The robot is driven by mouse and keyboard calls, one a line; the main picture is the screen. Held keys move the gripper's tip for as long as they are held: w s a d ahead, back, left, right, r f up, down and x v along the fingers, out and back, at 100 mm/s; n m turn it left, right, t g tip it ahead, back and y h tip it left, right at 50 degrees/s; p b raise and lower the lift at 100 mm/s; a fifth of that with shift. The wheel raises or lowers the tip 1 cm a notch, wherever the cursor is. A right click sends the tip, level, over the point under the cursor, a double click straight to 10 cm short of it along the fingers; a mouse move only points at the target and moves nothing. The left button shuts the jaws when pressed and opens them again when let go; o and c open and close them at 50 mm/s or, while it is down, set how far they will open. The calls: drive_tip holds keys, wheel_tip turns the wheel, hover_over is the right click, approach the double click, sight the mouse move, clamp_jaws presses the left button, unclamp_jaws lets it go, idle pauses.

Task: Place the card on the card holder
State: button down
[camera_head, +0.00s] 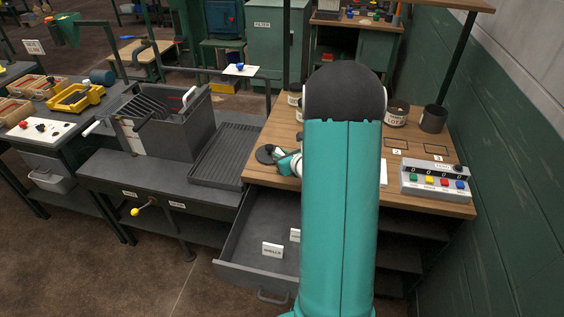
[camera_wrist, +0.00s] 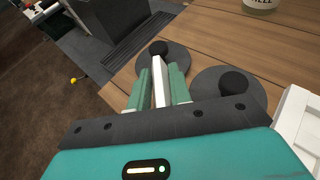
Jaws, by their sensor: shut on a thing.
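My gripper (camera_wrist: 160,88) is shut on a thin white card (camera_wrist: 159,84), seen nearly edge-on between its green fingers, above the wooden tabletop. In the head view my gripper (camera_head: 290,163) shows at the table's left edge, and my arm hides much of the table. A dark round disc with a raised knob (camera_wrist: 163,60) lies just beyond the fingertips. A second such disc (camera_wrist: 228,90) lies to the right. I cannot tell for sure which thing is the card holder, or whether the card touches the disc.
An open drawer (camera_head: 250,230) below the table holds small white labelled cards (camera_head: 272,250). A button panel (camera_head: 436,181), a labelled pot (camera_head: 396,116) and a dark cup (camera_head: 433,119) stand at the right. A grey fryer-like box (camera_head: 165,130) stands left of the table.

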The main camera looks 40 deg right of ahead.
wheel_tip(320, 180, down, 3)
drive_tip(key=shift+r, duration=0.1)
drive_tip(key=c, duration=1.3)
unclamp_jaws()
